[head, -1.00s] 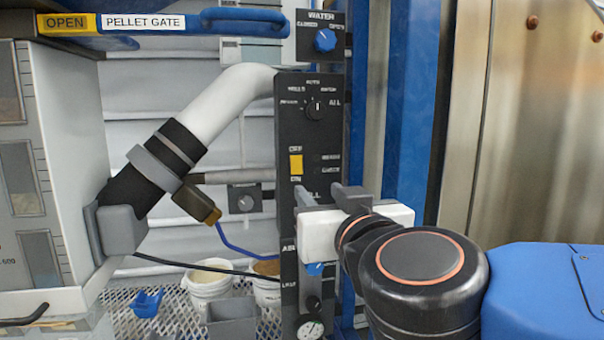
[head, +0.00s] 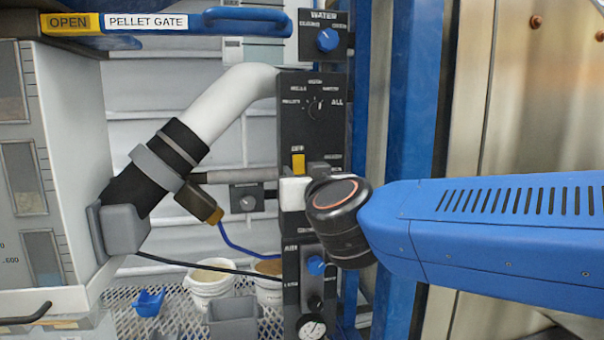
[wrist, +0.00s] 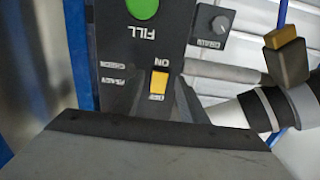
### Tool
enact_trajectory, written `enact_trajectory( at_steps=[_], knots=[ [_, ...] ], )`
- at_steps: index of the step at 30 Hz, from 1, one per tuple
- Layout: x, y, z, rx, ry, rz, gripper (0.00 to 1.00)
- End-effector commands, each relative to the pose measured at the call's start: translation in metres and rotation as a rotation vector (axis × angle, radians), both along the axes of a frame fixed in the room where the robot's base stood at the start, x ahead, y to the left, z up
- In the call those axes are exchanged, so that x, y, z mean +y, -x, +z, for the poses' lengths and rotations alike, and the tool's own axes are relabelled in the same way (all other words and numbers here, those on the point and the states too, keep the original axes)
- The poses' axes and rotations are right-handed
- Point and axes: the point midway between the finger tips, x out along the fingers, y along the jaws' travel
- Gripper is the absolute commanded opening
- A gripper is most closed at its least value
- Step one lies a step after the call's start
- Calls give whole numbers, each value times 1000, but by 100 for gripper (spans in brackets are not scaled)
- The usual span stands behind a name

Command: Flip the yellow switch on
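The yellow switch (head: 298,161) is a small rocker on the dark control panel (head: 312,135). In the head view its lower part is hidden behind my gripper (head: 313,172). In the wrist view, which is turned over, the yellow switch (wrist: 158,82) shows between the ON and OFF labels. My gripper (wrist: 157,90) has its two dark fingers apart, one on each side of the switch, close to the panel. Nothing is held. I cannot tell whether a finger touches the switch, or which way the rocker is tipped.
A selector knob (head: 315,107) and a blue WATER knob (head: 327,39) are above. A green FILL button (wrist: 142,7) shows in the wrist view. A blue knob (head: 316,265) and a gauge (head: 311,327) are below. A blue post (head: 407,100) stands right of the panel.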

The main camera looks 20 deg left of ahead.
Motion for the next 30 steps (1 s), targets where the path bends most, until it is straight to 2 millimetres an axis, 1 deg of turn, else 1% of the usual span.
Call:
enact_trajectory(
  at_steps=[4, 12, 17, 24, 30],
  knots=[
    [3, -6, 0, -1, -1, -1, 39],
    [3, -6, 0, -1, -1, -1, 39],
    [3, -6, 0, -1, -1, 0, 1],
    [3, -7, -1, -10, -5, -4, 0],
    [2, -10, -5, -61, -33, -12, 0]
  ],
)
